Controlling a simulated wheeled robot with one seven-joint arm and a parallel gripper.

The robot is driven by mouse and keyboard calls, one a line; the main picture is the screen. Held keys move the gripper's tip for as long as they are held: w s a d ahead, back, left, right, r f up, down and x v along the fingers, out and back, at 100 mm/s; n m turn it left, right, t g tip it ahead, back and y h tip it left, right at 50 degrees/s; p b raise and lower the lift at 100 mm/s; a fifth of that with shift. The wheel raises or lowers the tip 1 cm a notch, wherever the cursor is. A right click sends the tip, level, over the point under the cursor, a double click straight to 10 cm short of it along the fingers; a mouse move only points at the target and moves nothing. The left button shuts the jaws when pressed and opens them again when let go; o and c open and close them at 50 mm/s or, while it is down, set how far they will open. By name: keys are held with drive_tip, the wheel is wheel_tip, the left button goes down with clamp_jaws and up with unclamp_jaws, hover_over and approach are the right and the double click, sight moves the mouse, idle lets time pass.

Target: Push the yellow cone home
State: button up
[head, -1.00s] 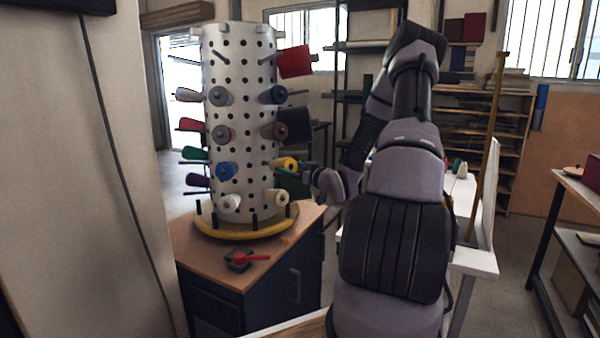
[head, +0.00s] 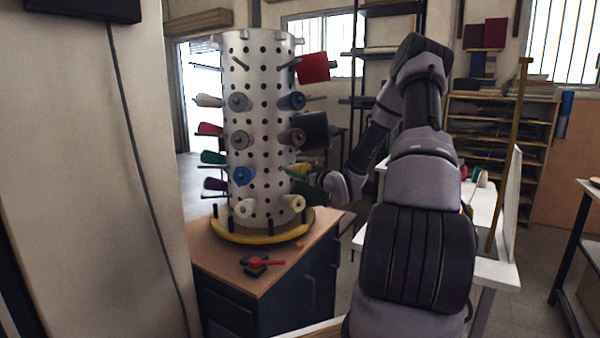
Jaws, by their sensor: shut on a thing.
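The yellow cone (head: 299,168) shows at the lower right side of the upright white perforated drum (head: 262,190), small and partly hidden by my gripper. It sits close against or just off the drum; its peg is not clearly visible, so I cannot tell how far on it is. My gripper (head: 308,173) reaches in from the right, shut on the yellow cone, with my arm stretched behind it.
Other cones stick out around the drum, including a blue one (head: 242,175), a red one (head: 314,68) and a cream one (head: 292,203). A yellow ring (head: 262,238) circles the drum's foot. A red-handled item (head: 262,264) lies on the cabinet top (head: 225,255).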

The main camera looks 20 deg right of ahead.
drive_tip(key=shift+f+x, duration=0.2)
drive_tip(key=shift+x, duration=1.05)
drive_tip(key=shift+f+x, duration=0.25)
drive_tip(key=shift+x, duration=0.95)
drive_tip(key=o, duration=1.2)
